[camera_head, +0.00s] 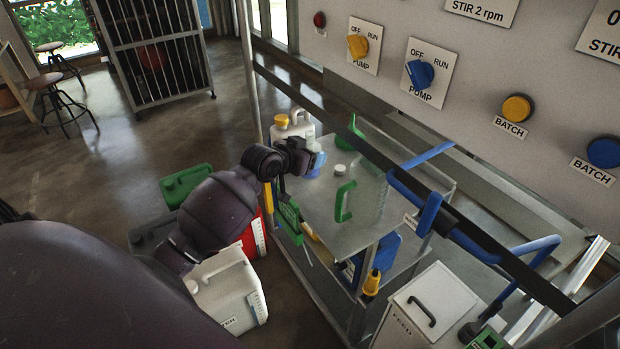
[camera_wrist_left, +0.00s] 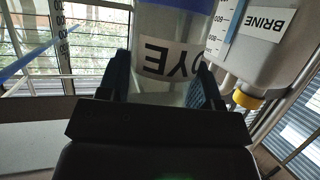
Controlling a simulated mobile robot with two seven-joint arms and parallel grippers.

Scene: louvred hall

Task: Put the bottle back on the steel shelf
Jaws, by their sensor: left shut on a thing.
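My left gripper (camera_head: 307,160) is shut on a clear bottle with a blue band and a label reading DYE. The bottle (camera_head: 318,164) shows partly beyond the gripper in the head view, at the far left end of the steel shelf (camera_head: 320,213). I cannot tell whether its base touches the shelf. In the left wrist view the bottle (camera_wrist_left: 172,22) is between the two fingers (camera_wrist_left: 165,82), with its label upside down. A white jug labelled BRINE with a yellow cap (camera_head: 282,120) stands just beyond the bottle. It also shows in the wrist view (camera_wrist_left: 262,55). My right gripper is not in view.
Green handles (camera_head: 345,201) and a white cap (camera_head: 340,170) stand up from the shelf area. A dark rail (camera_head: 340,133) crosses above the shelf, and blue bent pipes (camera_head: 430,210) are at right. White and red jugs (camera_head: 225,290) stand on the floor at left.

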